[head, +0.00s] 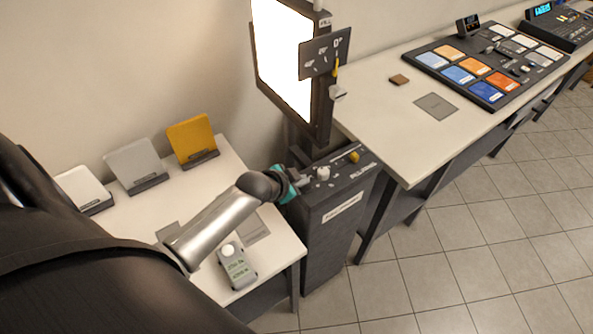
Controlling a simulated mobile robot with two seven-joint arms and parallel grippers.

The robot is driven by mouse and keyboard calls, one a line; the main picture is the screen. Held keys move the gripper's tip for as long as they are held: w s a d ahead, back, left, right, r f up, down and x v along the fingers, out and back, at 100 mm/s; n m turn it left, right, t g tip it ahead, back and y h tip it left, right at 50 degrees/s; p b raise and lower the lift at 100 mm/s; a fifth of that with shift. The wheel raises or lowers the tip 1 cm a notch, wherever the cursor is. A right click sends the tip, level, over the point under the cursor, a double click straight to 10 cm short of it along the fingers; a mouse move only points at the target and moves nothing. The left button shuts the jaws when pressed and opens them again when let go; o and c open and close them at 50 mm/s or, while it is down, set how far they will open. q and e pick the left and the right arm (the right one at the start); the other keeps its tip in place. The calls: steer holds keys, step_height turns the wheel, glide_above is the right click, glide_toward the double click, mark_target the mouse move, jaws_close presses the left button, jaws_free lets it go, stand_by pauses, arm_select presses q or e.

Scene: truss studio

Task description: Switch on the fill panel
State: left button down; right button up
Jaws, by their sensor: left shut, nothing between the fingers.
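The fill panel (282,60) is a tall dark-framed light at the top centre, and its face glows bright white. A small "FILL" label shows at its top corner. Below it stands a dark control pedestal (328,225) with a pale label on its front. On its top are a white knob (323,173) and a yellow knob (353,157). My left gripper (304,181) is shut and empty at the left edge of the pedestal top, close beside the white knob. I cannot tell whether it touches the knob. My right gripper is not in view.
A dark plate (318,54) with a yellow lever hangs in front of the panel. A low white table (208,212) holds three colour swatches and a handheld meter (237,267). A longer table (375,107) at right carries a swatch board (480,66). Tiled floor lies open at lower right.

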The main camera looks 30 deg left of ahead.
mark_target(301, 188)
arm_select(q)
steer(key=shift+r+p, duration=0.55)
step_height(301, 188, up, 4)
steer(key=p, duration=0.3)
steer(key=shift+f+p, duration=0.2)
steer(key=shift+p, duration=0.1)
steer(key=a+v, duration=0.2)
steer(key=v, duration=0.7)
steer(key=shift+w+a+r, duration=0.1)
steer(key=shift+a+r, duration=0.05)
